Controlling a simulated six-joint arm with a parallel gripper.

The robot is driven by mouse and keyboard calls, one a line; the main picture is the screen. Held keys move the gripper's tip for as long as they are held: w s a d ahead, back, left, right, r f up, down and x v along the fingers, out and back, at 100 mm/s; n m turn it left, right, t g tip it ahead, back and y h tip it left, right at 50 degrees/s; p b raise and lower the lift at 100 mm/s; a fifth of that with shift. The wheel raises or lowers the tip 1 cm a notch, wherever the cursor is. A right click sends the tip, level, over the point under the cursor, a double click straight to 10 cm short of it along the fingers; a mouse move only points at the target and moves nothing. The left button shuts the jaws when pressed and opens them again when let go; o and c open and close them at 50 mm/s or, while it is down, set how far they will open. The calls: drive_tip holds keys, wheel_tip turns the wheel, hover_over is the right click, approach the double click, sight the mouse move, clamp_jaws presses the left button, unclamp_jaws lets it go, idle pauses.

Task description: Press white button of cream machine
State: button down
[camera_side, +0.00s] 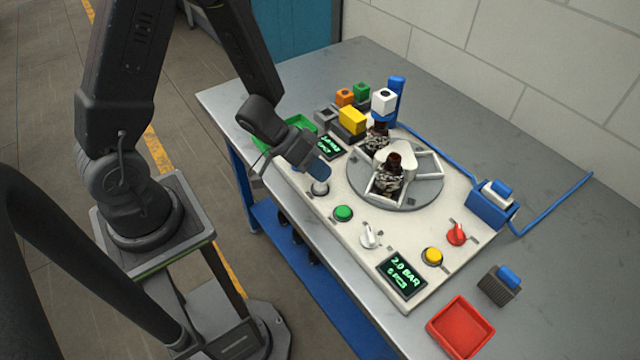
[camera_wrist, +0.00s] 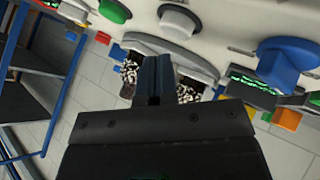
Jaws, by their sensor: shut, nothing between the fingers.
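The cream machine (camera_side: 388,243) lies on the grey table with a round grey turntable (camera_side: 425,195) on top. Its white button (camera_side: 320,188) sits near the front edge, between the green button (camera_side: 343,213) and a display, and also shows at the top of the wrist view (camera_wrist: 178,20). My gripper (camera_side: 312,160) is shut and empty, low over the machine close to the white button. In the wrist view its dark fingers (camera_wrist: 153,78) show below the button. Contact with the button cannot be made out. Amber bottles (camera_side: 391,178) stand on the turntable.
A blue knob (camera_wrist: 287,60) is close to the white button. A white knob (camera_side: 369,236), yellow button (camera_side: 432,256) and red knob (camera_side: 456,233) are along the machine. Coloured blocks (camera_side: 352,120) stand behind.

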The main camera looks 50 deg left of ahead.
sight(319, 184)
drive_tip(key=shift+f, duration=0.15)
idle(0.7)
drive_tip(key=shift+f, duration=0.25)
drive_tip(key=shift+f, duration=0.45)
idle(0.7)
drive_tip(key=shift+r, duration=0.85)
drive_tip(key=shift+r, duration=0.1)
drive_tip(key=shift+r, duration=2.45)
